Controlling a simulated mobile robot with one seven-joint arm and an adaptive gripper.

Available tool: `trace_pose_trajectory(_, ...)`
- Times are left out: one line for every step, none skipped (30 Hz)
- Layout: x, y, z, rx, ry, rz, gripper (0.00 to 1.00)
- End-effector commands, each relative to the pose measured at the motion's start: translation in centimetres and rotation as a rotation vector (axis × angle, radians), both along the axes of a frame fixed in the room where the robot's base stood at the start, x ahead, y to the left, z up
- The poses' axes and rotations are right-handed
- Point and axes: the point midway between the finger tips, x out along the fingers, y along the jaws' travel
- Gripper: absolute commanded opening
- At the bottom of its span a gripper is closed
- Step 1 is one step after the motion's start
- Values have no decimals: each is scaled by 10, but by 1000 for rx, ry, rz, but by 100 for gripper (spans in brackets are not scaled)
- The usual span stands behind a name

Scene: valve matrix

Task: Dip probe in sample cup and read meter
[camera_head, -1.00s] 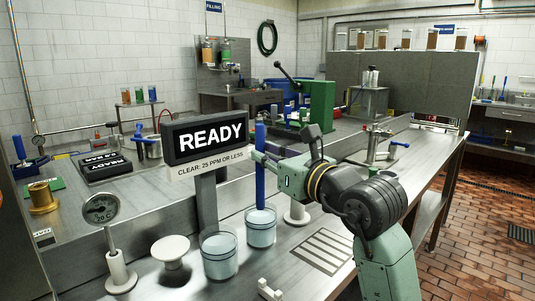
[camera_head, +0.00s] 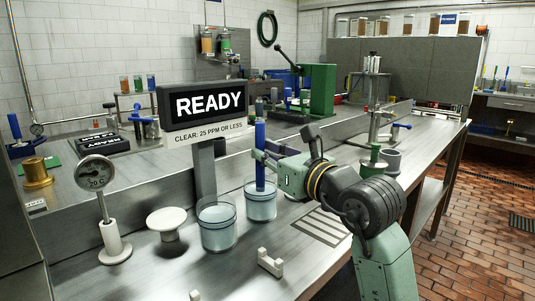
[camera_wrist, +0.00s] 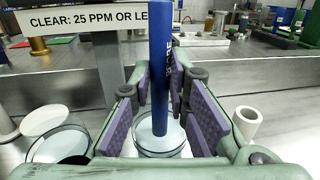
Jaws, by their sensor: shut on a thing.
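The blue probe (camera_head: 260,150) stands upright in my gripper (camera_head: 262,158), which is shut on its middle. The wrist view shows the probe (camera_wrist: 161,70) between the purple pads of my gripper (camera_wrist: 163,88). The probe's lower end is over or inside the right sample cup (camera_head: 260,207), a clear cup with pale liquid; the tip's depth is hard to tell. A second cup (camera_head: 217,230) with pale liquid stands to its left. The meter (camera_head: 203,105) on a grey post reads "READY", with a label (camera_head: 210,132) below saying "CLEAR: 25 PPM OR LESS".
A dial thermometer (camera_head: 95,174) on a white base and a white round-topped stand (camera_head: 167,225) are left of the cups. A small white bracket (camera_head: 270,262) lies in front. A slotted grate (camera_head: 319,228) is at right. A green press (camera_head: 318,88) stands behind.

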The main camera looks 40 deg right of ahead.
Motion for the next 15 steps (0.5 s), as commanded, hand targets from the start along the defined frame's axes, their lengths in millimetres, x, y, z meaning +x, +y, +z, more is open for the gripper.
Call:
trace_pose_trajectory(0, 0, 0, 0, 0, 0, 0)
trace_pose_trajectory(0, 0, 0, 0, 0, 0, 0)
trace_pose_trajectory(0, 0, 1, 0, 0, 0, 0)
trace_pose_trajectory(0, 0, 1, 0, 0, 0, 0)
trace_pose_trajectory(0, 0, 1, 0, 0, 0, 0)
trace_pose_trajectory(0, 0, 1, 0, 0, 0, 0)
trace_pose_trajectory(0, 0, 1, 0, 0, 0, 0)
trace_pose_trajectory(0, 0, 1, 0, 0, 0, 0)
trace_pose_trajectory(0, 0, 1, 0, 0, 0, 0)
trace_pose_trajectory(0, 0, 1, 0, 0, 0, 0)
trace_pose_trajectory(0, 0, 1, 0, 0, 0, 0)
trace_pose_trajectory(0, 0, 2, 0, 0, 0, 0)
trace_pose_trajectory(0, 0, 3, 0, 0, 0, 0)
trace_pose_trajectory(0, 0, 4, 0, 0, 0, 0)
trace_pose_trajectory(0, 0, 6, -1, 0, 0, 0)
